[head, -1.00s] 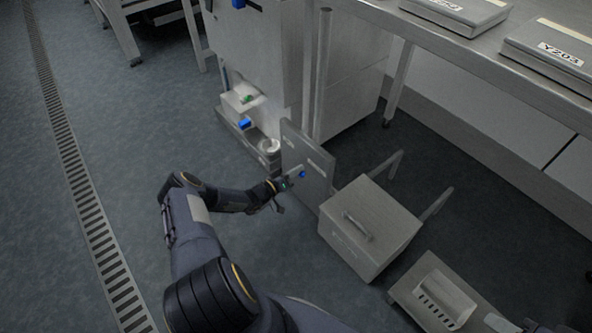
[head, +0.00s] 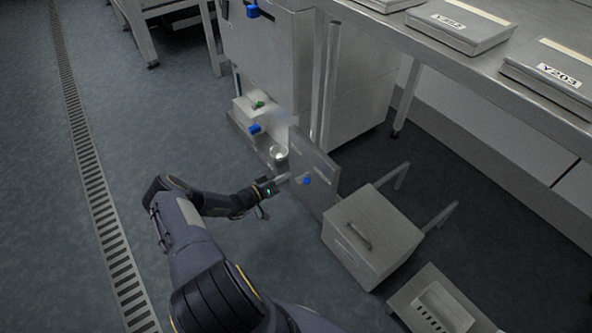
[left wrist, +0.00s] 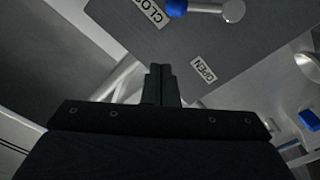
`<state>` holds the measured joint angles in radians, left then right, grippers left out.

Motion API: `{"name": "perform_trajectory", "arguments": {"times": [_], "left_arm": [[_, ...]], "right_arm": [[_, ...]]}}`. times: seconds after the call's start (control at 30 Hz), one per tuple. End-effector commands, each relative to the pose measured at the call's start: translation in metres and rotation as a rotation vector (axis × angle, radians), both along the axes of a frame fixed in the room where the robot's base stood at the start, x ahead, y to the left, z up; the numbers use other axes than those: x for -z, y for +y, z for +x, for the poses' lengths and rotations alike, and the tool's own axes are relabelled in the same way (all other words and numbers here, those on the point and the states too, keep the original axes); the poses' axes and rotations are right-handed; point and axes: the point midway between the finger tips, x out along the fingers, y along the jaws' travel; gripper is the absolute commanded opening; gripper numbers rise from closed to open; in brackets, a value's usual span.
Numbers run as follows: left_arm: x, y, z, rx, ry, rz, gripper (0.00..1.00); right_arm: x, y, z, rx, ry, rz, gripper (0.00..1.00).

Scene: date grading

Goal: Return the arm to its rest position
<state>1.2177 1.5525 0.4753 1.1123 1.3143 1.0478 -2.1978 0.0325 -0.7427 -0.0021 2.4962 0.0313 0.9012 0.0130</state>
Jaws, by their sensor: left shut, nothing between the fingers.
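My left arm reaches in from the bottom of the head view, and its gripper (head: 279,181) is beside the open grey door panel (head: 318,168) of the steel machine. In the left wrist view the two dark fingers (left wrist: 160,78) are together with nothing between them. The panel (left wrist: 240,45) lies beyond them, with labels reading OPEN and, partly cut off, CLO. A blue knob (head: 307,181) sits on the panel; in the wrist view a blue part (left wrist: 176,8) on a metal lever shows at the top. My right gripper is out of view.
The steel machine (head: 265,60) stands behind the panel, with a low shelf holding blue and green parts. A grey box with a handle (head: 372,228) stands to the right, with a slotted holder (head: 440,308) below it. A bench (head: 480,60) carries labelled cases.

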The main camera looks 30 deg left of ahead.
Motion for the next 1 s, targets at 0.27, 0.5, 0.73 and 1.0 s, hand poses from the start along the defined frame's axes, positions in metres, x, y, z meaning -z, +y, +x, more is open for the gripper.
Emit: {"name": "perform_trajectory", "arguments": {"times": [0.27,0.5,0.73,1.0], "left_arm": [[0.001,0.006,-0.019,0.0,0.0,0.0,0.0],[0.001,0.006,-0.019,0.0,0.0,0.0,0.0],[0.001,0.006,-0.018,0.0,0.0,0.0,0.0],[-0.055,-0.02,0.001,0.177,0.029,0.007,0.0]], "right_arm": [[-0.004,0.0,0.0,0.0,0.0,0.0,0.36],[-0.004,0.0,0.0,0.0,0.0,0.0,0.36],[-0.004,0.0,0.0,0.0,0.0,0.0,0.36],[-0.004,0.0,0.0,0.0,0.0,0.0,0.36]]}}
